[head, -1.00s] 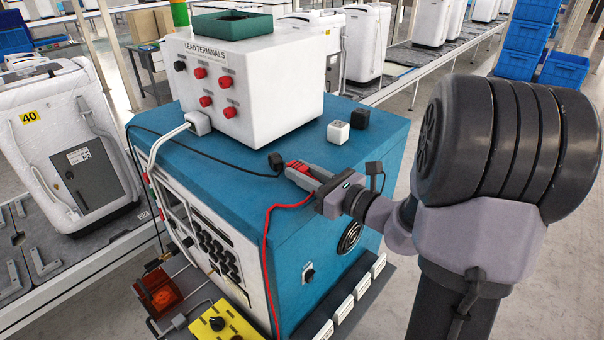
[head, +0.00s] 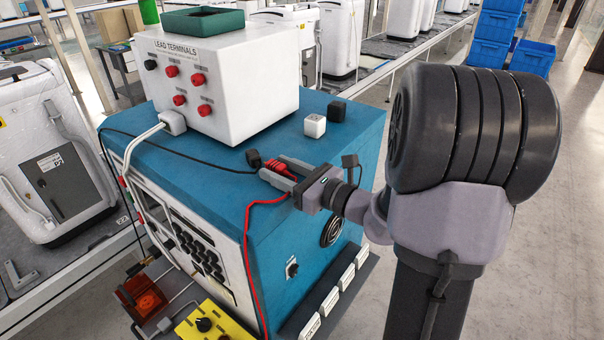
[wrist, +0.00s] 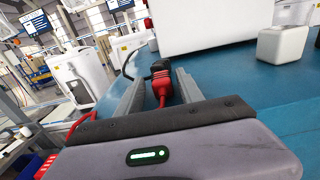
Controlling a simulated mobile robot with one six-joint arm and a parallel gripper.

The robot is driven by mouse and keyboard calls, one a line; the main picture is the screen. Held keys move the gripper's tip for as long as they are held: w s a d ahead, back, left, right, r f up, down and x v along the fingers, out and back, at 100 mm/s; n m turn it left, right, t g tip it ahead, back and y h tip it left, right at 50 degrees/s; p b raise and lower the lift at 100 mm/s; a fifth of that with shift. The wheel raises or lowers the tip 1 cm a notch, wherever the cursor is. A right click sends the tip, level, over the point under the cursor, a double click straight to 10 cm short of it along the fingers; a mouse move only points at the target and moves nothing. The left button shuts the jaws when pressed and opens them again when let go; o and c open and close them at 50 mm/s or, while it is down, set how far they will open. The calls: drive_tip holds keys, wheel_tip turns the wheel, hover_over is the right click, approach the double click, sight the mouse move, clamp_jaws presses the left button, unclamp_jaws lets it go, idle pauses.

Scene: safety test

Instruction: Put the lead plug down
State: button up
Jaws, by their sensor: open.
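The red lead plug (head: 281,167) lies on the blue cabinet top (head: 225,163), with its red lead (head: 248,240) hanging down the cabinet's front. My gripper (head: 272,170) is open around the plug, low over the cabinet top near its front right edge. In the wrist view the red plug (wrist: 162,88) sits between the spread fingers (wrist: 158,80), with gaps at its sides. A black plug (head: 254,158) on a black lead is just beyond the fingertips. In the wrist view it is close behind the red plug; whether they touch is unclear.
The white lead terminals box (head: 235,85), with red and black sockets, stands behind and left. A white cube (head: 315,126) and a black cube (head: 338,111) lie on the cabinet top to the right. A yellow box (head: 207,322) is low at the front.

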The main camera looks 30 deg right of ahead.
drive_tip(key=v, duration=1.2)
drive_tip(key=shift+r+b, duration=0.15)
drive_tip(key=shift+b, duration=0.25)
drive_tip(key=shift+d, duration=0.1)
